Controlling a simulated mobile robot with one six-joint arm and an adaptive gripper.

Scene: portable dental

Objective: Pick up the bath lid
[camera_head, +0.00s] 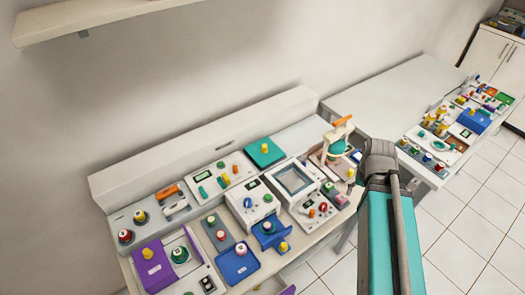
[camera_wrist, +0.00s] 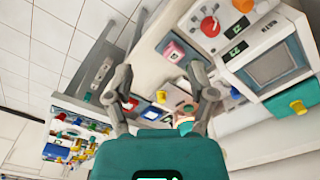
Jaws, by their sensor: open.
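A flat teal lid with a yellow knob (camera_head: 264,152), which looks like the bath lid, lies at the back of the bench in the head view. It also shows at the right of the wrist view (camera_wrist: 283,104), beside a white unit with a window. My gripper (camera_wrist: 160,98) is open in the wrist view, its grey fingers spread apart, and the lid lies well to the right of them. A cream, orange and teal item (camera_wrist: 186,115) shows near the right finger; I cannot tell whether they touch. In the head view my wrist hides the fingers.
The windowed unit (camera_head: 293,181) stands just right of and in front of the lid. The cream stand with an orange handle (camera_head: 338,143) stands close to my arm. Purple (camera_head: 152,270) and blue (camera_head: 236,263) items fill the front left.

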